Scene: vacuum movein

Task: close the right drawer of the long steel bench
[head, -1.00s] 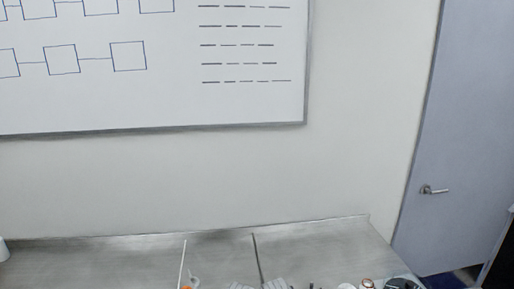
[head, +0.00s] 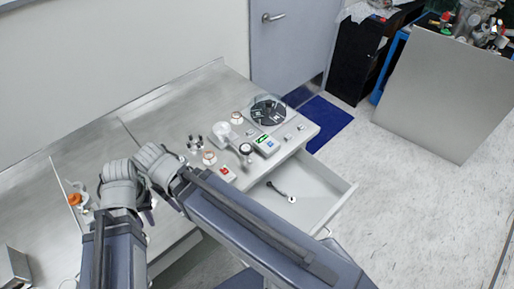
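The long steel bench (head: 150,117) runs along the wall. Its right drawer (head: 335,204) is pulled out at the bench's right end, and a small dark tool with a light round end (head: 281,193) lies in it. My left gripper (head: 149,214) is mostly hidden by my folded arm over the bench front, left of the drawer; its fingers do not show clearly. My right arm crosses in front of the bench and covers the drawer's near left part. My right gripper cannot be made out.
Several small items, among them a dark round device (head: 268,110) and a green-white box (head: 265,145), sit on the bench above the drawer. A blue mat (head: 325,118) lies by the door (head: 292,45). A grey panel (head: 445,95) stands at right. Open floor lies right of the drawer.

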